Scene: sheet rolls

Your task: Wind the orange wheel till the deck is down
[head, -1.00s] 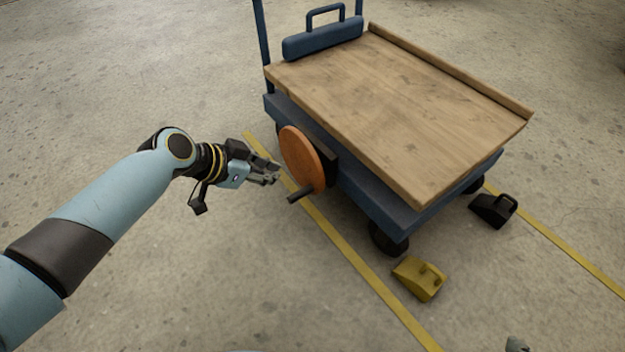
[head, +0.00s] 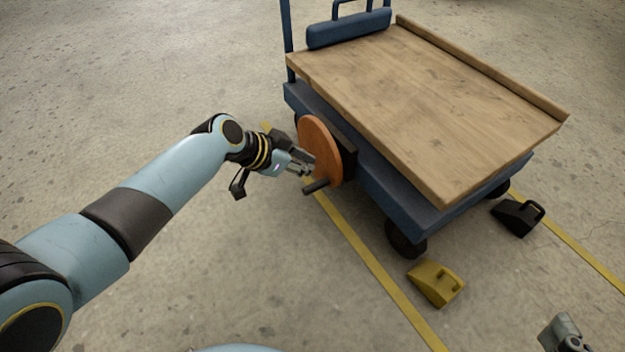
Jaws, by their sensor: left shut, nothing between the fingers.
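The orange wheel (head: 322,150) is upright on the near left side of the blue cart. Its dark crank handle (head: 317,186) sticks out low on the wheel's face. The wooden deck (head: 425,105) lies just above the cart's blue base frame (head: 395,195). My left gripper (head: 306,170) is shut and empty, right beside the wheel's left face, a little above the handle. I cannot tell whether its fingertips touch the wheel. Part of my right arm or gripper (head: 563,335) shows at the bottom right edge; its fingers cannot be made out.
A yellow wheel chock (head: 435,283) lies on the floor near the cart's front wheel (head: 405,240). A black chock (head: 517,217) lies by the right wheel. A blue box with a handle (head: 348,28) is at the deck's far end. The concrete floor at left is clear.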

